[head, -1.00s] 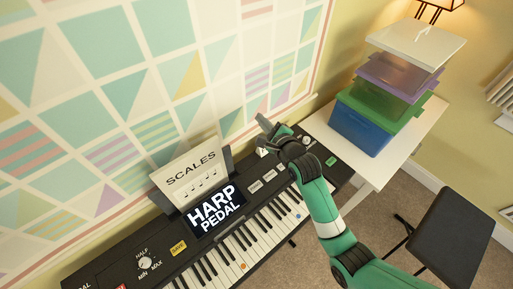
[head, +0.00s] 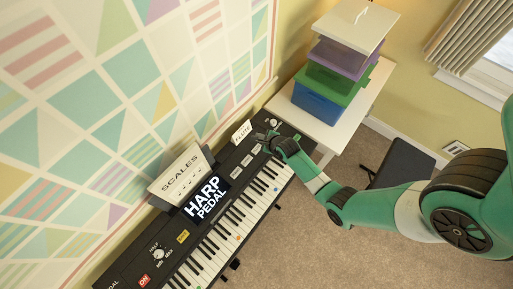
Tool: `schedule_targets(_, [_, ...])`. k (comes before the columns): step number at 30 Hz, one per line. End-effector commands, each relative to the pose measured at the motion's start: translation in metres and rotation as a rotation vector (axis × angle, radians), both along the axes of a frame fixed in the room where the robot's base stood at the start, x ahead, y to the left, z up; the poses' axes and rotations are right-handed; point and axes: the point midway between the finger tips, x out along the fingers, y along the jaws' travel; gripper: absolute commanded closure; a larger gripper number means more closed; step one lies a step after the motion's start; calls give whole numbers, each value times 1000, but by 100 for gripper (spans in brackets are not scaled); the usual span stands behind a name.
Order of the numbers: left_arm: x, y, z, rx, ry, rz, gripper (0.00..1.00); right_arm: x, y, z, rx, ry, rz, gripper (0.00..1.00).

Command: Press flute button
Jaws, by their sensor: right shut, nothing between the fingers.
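A black electric keyboard (head: 130,258) runs diagonally along the wall. A small white sign reading FLUTE (head: 241,131) stands at its back edge, towards the far end. My right gripper (head: 263,136) is shut and empty, low over the far end of the control panel, just right of the sign. I cannot tell whether its tips touch the panel. Several pale buttons (head: 246,160) line the panel nearer than the gripper. No button is readable as flute; the gripper covers part of the panel. My left gripper is out of view.
A screen reading HARP PEDAL (head: 206,199) and a SCALES sheet (head: 180,173) stand mid-keyboard. A knob (head: 273,122) and a green button (head: 298,138) lie close to the gripper. Stacked coloured bins (head: 318,107) stand on a white table (head: 356,108). A dark bench (head: 405,163) is at right.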

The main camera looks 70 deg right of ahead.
Motion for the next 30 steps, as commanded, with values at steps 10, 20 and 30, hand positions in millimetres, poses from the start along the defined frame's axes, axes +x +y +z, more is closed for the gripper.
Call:
schedule_targets(10, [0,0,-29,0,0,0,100,0,0,-30,-1,0,1,100])
schedule_targets(20, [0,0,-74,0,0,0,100,1,0,-77,-1,0,1,100])
schedule_targets(30, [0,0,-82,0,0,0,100,1,0,-87,-1,-2,1,100])
